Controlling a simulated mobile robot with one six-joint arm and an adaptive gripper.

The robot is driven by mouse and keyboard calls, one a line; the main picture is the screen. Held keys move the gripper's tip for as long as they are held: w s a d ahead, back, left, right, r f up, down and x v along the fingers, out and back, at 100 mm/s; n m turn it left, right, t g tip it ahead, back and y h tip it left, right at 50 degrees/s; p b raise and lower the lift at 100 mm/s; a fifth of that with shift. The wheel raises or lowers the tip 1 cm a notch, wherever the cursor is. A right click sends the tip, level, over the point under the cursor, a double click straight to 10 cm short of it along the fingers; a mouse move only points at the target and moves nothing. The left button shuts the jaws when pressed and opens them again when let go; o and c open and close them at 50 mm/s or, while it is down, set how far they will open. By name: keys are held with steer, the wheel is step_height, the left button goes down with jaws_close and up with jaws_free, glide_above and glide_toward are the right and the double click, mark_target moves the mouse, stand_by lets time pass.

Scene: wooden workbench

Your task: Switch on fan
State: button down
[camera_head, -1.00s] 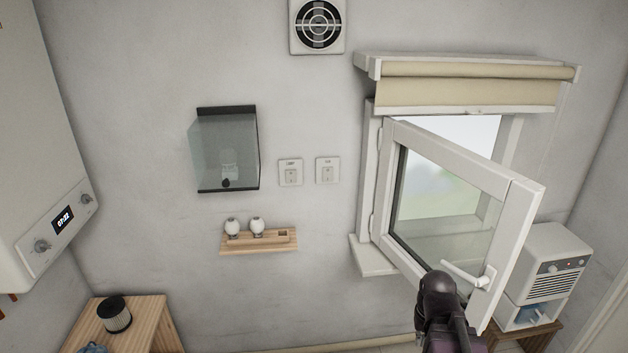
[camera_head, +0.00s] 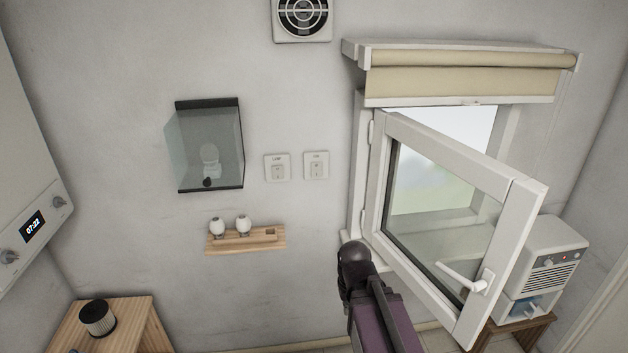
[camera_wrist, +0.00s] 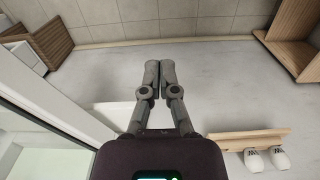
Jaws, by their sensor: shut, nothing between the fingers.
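A round-grilled fan (camera_head: 302,14) sits in a square white frame high on the wall, cut by the top edge of the head view. Two white wall switches are below it, a left switch (camera_head: 277,168) and a right switch (camera_head: 316,166). Their small labels are hard to read. My gripper (camera_wrist: 160,64) shows in the wrist view with its two grey fingers together and nothing between them. In the head view my dark arm is below and right of the switches, apart from them, and the fingers cannot be made out. The switches are out of the wrist view.
An open window sash (camera_head: 455,235) juts into the room right of my arm. A wooden shelf (camera_head: 245,245) with white bulbs is below the switches; it also shows in the wrist view (camera_wrist: 235,139). A glass-fronted box (camera_head: 210,145) hangs left. A white appliance (camera_head: 545,265) stands right.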

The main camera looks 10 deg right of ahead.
steer(key=shift+w+a, duration=0.1)
steer(key=shift+a, duration=0.2)
steer(key=w+f+t+b, duration=0.2)
steer(key=w+t+b, duration=0.2)
steer(key=w, duration=0.6)
steer(key=w+f+t+b, duration=0.2)
steer(key=w+t+b, duration=0.25)
steer(key=w, duration=0.45)
steer(key=w+a+r+t+b, duration=0.1)
steer(key=w+r+t+b, duration=0.9)
steer(key=w+t+b, duration=0.4)
steer(key=shift+w+r+t+b, duration=0.2)
steer(key=shift+t+b, duration=0.35)
steer(key=shift+t, duration=1)
